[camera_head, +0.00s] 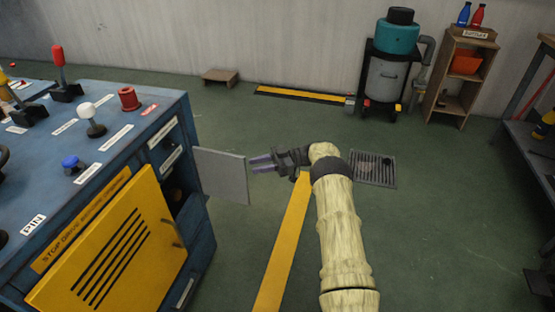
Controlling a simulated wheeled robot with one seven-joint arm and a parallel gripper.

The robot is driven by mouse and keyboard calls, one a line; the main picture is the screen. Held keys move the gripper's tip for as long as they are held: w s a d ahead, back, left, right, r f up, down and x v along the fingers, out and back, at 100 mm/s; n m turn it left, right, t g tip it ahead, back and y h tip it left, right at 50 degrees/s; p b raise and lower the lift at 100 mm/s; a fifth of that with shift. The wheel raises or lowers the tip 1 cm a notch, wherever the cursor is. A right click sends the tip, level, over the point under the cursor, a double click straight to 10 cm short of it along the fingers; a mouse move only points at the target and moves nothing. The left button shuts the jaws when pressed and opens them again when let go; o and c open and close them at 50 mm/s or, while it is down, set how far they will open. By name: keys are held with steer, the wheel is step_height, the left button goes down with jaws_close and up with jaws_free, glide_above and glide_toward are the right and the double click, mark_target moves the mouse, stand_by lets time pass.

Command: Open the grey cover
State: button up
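The grey cover (222,176) is a flat, plain panel at the right side of the blue console. It stands out to the right from the console's corner, swung away from the body. Its left edge meets the console near a dark opening. My gripper (252,163) is just right of the cover's free right edge, with its fingers pointing left toward it. The two fingers look apart, with nothing seen between them. I cannot tell whether the fingertips touch the cover's edge.
The blue console (170,108) carries levers, knobs and a yellow slatted door (115,250) that stands ajar. A yellow floor stripe (285,250) and a floor grate (372,169) lie near my arm. A teal-topped machine (397,40) and a wooden shelf (462,75) stand behind.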

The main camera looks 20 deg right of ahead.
steer(key=d, duration=0.7)
steer(key=shift+d, duration=0.35)
steer(key=shift+w+a, duration=0.1)
